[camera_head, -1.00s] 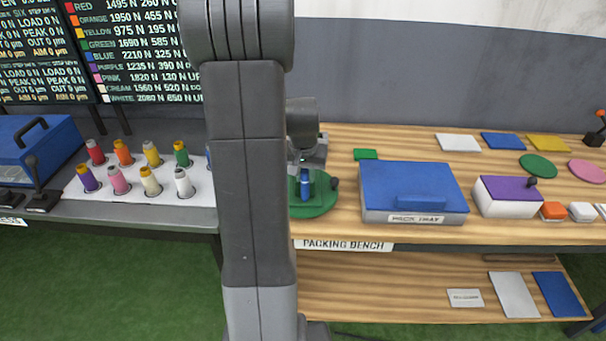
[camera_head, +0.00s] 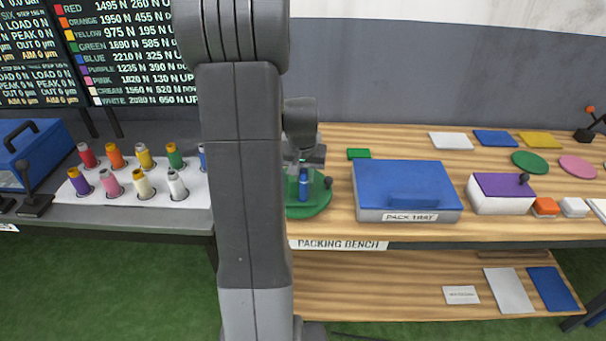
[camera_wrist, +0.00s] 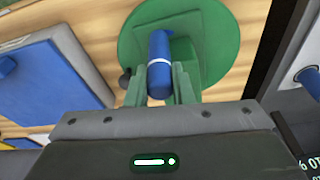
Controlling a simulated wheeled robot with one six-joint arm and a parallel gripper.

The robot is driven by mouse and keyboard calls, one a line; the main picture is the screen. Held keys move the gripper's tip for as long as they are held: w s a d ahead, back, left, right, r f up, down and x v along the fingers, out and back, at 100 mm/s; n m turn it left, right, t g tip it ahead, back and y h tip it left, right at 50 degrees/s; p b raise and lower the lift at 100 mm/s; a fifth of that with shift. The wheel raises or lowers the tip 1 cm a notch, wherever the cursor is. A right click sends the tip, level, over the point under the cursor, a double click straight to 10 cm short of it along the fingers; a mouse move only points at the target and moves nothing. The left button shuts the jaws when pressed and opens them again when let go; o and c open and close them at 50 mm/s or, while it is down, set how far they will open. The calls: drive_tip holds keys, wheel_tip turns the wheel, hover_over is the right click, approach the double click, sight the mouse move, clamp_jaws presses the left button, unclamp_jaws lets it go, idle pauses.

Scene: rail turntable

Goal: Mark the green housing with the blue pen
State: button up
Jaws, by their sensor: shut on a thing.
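The blue pen (camera_wrist: 159,78), with a pale band, is held between my gripper's green fingers (camera_wrist: 165,85). In the head view the pen (camera_head: 303,187) stands about upright in my gripper (camera_head: 304,178), over a round green base (camera_head: 314,210). In the wrist view the round green base (camera_wrist: 218,25) lies beyond the pen, with a darker green block (camera_wrist: 186,50) behind it, likely the green housing. A dark knob (camera_wrist: 125,80) sits at its side. I cannot tell whether the pen touches the green part; its far end is unclear.
A blue-lidded pack tray (camera_head: 405,185) stands close right of the green base on the packing bench (camera_head: 340,230). A purple-topped white box (camera_head: 502,193) is farther right. My arm hides the bench's left end.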

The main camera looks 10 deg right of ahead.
drive_tip(key=shift+w+d+p+v, duration=0.1)
drive_tip(key=shift+w+p+v, duration=0.1)
drive_tip(key=shift+p+v, duration=0.8)
drive_tip(key=shift+w+d+p+v, duration=0.1)
drive_tip(key=shift+w+p+v, duration=0.15)
drive_tip(key=shift+p+v, duration=0.75)
drive_tip(key=shift+w+d+p+v, duration=0.15)
drive_tip(key=shift+p+v, duration=0.3)
drive_tip(key=shift+v, duration=1.05)
drive_tip(key=shift+w+r, duration=0.1)
drive_tip(key=shift+r, duration=0.05)
